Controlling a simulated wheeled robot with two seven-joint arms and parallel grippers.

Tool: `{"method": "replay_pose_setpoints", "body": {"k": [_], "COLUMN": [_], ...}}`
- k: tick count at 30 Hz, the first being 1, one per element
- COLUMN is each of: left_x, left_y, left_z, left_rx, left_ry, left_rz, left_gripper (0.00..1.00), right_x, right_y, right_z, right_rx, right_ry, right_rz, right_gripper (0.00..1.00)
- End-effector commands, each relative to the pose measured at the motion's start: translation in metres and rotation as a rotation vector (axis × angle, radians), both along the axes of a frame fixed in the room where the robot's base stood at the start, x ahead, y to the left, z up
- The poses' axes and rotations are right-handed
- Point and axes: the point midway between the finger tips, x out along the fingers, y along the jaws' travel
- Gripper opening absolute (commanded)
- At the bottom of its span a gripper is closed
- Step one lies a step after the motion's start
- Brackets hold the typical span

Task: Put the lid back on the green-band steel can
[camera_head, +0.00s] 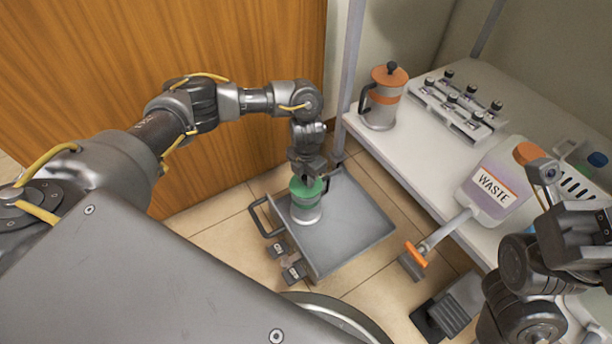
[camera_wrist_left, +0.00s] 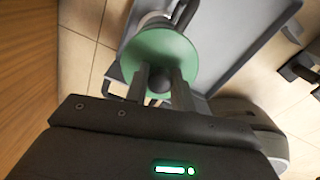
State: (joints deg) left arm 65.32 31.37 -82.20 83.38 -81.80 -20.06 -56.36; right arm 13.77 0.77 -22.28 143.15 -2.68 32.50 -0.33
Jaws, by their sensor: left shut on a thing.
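The green-band steel can (camera_head: 306,213) stands on a grey tray (camera_head: 360,240), towards its left side. Its green lid (camera_head: 304,188) is over the can's top in the head view. I cannot tell whether the lid touches the rim. My left gripper (camera_head: 308,176) comes from above and is shut on the lid's dark knob (camera_wrist_left: 159,82). In the left wrist view the green lid (camera_wrist_left: 150,52) hides most of the can, with a pale part of it showing beyond. My right gripper (camera_head: 545,176) is at the right edge, empty as far as I see; its jaw opening is unclear.
A white bench (camera_head: 425,150) right of the tray holds an orange-band can (camera_head: 384,98), a rack of small vials (camera_head: 462,105) and a waste container (camera_head: 492,188). A wooden panel (camera_head: 240,70) rises behind my left arm. The tray's right part is clear.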

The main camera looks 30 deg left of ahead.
Motion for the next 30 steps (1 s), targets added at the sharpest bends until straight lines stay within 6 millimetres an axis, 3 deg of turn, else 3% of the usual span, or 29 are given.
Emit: {"method": "replay_pose_setpoints", "body": {"k": [6, 7, 12, 18, 23, 30], "left_x": [-0.0001, -0.0001, -0.0001, -0.0002, -0.0002, -0.0002], "left_y": [-0.0001, -0.0001, -0.0001, 0.0, 0.0001, 0.0001], "left_z": [-0.0001, -0.0001, -0.0001, -0.0002, -0.0002, -0.0002], "left_rx": [0.0, 0.0, 0.0, 0.0, 0.0, 0.0], "left_ry": [0.0, 0.0, 0.0, 0.0, 0.0, 0.0], "left_rz": [0.0, 0.0, 0.0, 0.0, 0.0, 0.0], "left_gripper": [0.03, 0.29, 0.5, 0.52, 0.72, 0.72], "right_x": [-0.0002, -0.0002, -0.0003, -0.0004, -0.0004, -0.0004], "right_y": [-0.0001, -0.0001, -0.0001, -0.0002, -0.0002, -0.0002], "right_z": [-0.0001, -0.0001, 0.0, -0.0001, -0.0001, 0.0], "right_rx": [0.0, 0.0, 0.0, 0.0, 0.0, 0.0], "right_ry": [-0.001, -0.001, -0.001, -0.001, -0.001, -0.001], "right_rz": [0.0, 0.0, 0.0, 0.0, 0.0, 0.0], "right_gripper": [0.36, 0.36, 0.36, 0.36, 0.36, 0.36]}}
